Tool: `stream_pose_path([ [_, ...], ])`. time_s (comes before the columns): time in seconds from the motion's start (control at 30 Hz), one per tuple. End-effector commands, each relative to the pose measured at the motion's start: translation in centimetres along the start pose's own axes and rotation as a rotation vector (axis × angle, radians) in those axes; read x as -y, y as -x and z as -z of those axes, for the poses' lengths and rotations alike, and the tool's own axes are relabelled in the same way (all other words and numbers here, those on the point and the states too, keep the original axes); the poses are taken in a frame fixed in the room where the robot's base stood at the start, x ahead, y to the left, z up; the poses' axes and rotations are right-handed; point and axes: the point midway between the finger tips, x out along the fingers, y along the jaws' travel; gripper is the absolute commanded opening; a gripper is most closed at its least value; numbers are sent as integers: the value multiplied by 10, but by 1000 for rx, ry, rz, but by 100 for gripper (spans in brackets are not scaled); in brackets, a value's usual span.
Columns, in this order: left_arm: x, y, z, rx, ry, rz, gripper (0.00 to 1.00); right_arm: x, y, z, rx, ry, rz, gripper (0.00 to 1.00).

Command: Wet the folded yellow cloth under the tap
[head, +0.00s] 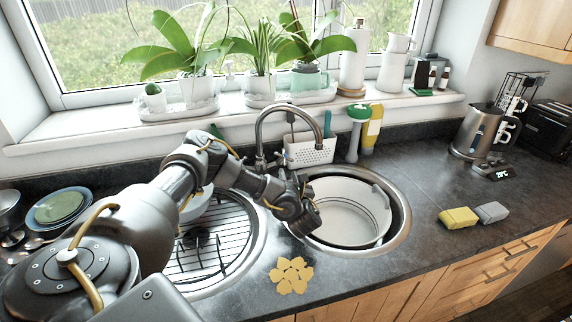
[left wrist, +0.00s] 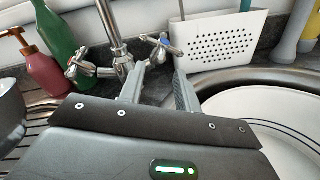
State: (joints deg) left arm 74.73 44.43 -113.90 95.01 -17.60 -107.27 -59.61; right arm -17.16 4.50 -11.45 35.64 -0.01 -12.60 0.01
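The folded yellow cloth (head: 458,217) lies on the counter to the right of the sink, beside a grey block-shaped piece. The curved metal tap (head: 285,108) rises behind the sink; its spout reaches towards the bowl. No water stream shows. My left gripper (head: 295,183) is at the tap's base, left of the round sink. In the left wrist view, the left gripper (left wrist: 160,72) is open, its two fingers apart. A cross-shaped tap handle (left wrist: 160,46) shows just beyond and between the fingertips; I cannot tell whether they touch it. My right gripper is not in view.
The round sink (head: 402,222) holds a large white dish (head: 350,225). A drying rack (head: 215,250) is on the left. A yellow flower-shaped mat (head: 291,274) lies at the front. A white caddy (head: 311,150) stands behind the sink. The right counter has free room.

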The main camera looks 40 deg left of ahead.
Motion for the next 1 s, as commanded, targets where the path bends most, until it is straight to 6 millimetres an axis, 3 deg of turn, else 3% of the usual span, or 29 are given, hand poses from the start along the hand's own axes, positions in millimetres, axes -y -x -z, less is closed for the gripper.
stream_pose_path([
  [0.1, 0, -23, -4, 3, 1, -1, 33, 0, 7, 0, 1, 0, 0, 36],
  [0.33, 2, -54, -2, 2, 1, 1, 33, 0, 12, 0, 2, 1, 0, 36],
  [0.77, 3, -64, -1, 1, 2, 5, 33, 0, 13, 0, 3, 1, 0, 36],
  [1.0, 3, -64, -1, 1, 2, 4, 3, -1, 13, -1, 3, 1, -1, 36],
])
